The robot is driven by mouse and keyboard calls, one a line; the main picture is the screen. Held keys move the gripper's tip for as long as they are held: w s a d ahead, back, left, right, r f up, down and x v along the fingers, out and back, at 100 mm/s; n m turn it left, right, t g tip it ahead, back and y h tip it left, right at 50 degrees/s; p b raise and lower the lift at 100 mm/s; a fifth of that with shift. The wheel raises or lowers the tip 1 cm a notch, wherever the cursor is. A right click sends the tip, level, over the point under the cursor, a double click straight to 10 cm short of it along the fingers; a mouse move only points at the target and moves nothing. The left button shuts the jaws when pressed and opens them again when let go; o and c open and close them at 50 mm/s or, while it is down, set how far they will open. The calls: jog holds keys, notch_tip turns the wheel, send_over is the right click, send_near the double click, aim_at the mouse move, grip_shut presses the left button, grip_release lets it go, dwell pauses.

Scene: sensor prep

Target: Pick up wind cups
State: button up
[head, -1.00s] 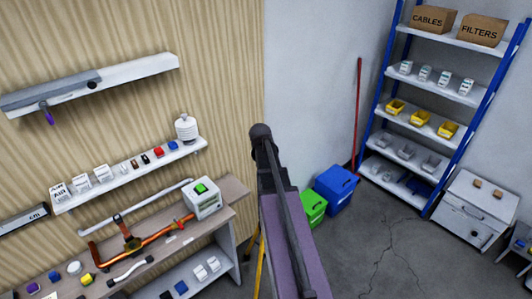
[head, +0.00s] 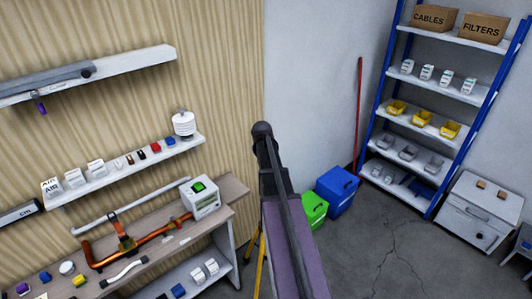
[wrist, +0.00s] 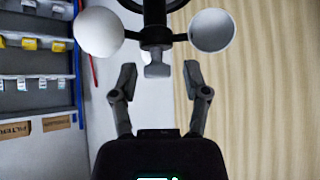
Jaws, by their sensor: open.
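The wind cups (wrist: 99,34) show at the top of the wrist view. A pale round cup is on the left and a hollow cup on the right, joined by dark arms to a central hub. A short grey stem (wrist: 157,70) points down from the hub. My gripper (wrist: 158,78) is open, one finger on each side below the cups. The stem's end lies between the fingertips in the picture, with gaps on both sides; depth is hard to tell. In the head view I see my arm, but its fingers and the wind cups cannot be made out.
A wall shelf (head: 130,171) holds small boxes and a white ribbed sensor (head: 183,124). Blue bin (head: 337,191) and green bin (head: 313,207) stand near the blue rack (head: 374,118).

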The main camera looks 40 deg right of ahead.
jog(key=shift+w+d+f, duration=0.1)
jog(key=shift+f, duration=0.05)
dwell(0.3)
jog(key=b+x, duration=0.2)
jog(key=x, duration=0.1)
jog(key=shift+f+b, duration=0.25)
jog(key=shift+b, duration=0.1)
jog(key=shift+b+x, duration=0.65)
jog(key=shift+x, duration=0.25)
jog(key=shift+d, duration=0.15)
grip_shut()
